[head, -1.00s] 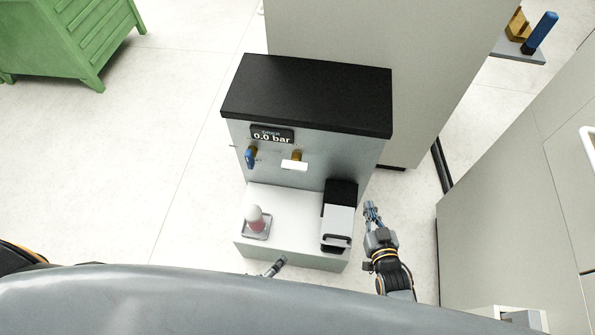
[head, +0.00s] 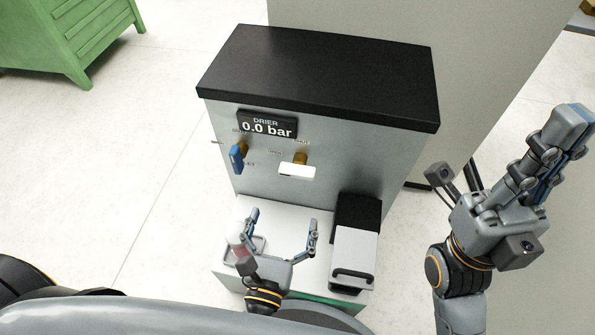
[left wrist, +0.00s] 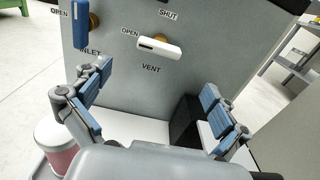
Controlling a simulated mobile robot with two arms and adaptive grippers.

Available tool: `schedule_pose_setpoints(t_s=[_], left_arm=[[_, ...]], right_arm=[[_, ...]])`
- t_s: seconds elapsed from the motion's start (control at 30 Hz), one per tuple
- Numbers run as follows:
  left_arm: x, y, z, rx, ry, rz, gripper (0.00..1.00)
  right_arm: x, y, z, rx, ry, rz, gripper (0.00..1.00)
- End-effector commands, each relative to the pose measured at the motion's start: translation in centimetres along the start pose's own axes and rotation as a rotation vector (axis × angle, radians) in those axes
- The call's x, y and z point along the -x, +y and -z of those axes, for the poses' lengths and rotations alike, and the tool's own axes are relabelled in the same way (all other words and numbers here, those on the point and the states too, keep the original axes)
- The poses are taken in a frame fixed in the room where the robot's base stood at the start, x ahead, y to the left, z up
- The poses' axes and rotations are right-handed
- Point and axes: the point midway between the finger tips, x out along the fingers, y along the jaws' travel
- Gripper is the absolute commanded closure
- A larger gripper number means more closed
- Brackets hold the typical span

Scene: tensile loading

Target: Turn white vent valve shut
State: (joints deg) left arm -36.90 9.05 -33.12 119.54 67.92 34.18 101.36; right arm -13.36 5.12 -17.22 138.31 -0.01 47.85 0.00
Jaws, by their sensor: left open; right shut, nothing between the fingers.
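The white vent valve (head: 297,170) is a white lever on a brass stem on the front of the drier (head: 330,140). In the left wrist view the white lever (left wrist: 159,47) lies roughly level, just right of its OPEN label, with SHUT above and VENT below. My left gripper (head: 283,228) is open and empty, below and in front of the valve, fingers pointing at the panel. Its spread fingers (left wrist: 160,92) also show in the left wrist view, below the lever and not touching it. My right gripper (head: 575,125) is shut and empty, raised at the right.
The blue inlet valve (head: 237,158) sits left of the vent valve, its lever upright; the display above reads 0.0 bar. A jar with a pink lower part (left wrist: 55,145) stands on the ledge by my left gripper. A black and white box (head: 354,255) stands at the ledge's right.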

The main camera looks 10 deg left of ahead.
Motion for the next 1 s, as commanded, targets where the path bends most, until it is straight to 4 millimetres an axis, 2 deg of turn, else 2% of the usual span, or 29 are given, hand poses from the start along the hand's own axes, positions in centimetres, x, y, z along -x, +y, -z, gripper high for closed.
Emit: schedule_pose_setpoints(t_s=[0.3, 0.5, 0.7, 1.0], left_arm=[[-6.9, 0.0, -0.2, -0.001, -0.004, -0.002, 0.02], [-10.3, 0.0, -0.1, -0.005, -0.002, 0.000, 0.02], [-11.8, -0.1, -0.1, -0.005, -0.001, 0.001, 0.02], [-12.0, 0.0, 0.0, -0.006, -0.001, 0.002, 0.02]], right_arm=[[-0.1, 0.0, -0.1, 0.000, -0.002, 0.000, 1.00], [-0.1, 0.0, 0.0, 0.000, -0.006, -0.002, 1.00], [0.0, 0.0, 0.0, -0.001, -0.009, -0.004, 1.00], [0.3, 0.0, -0.1, -0.002, -0.020, -0.005, 1.00]])
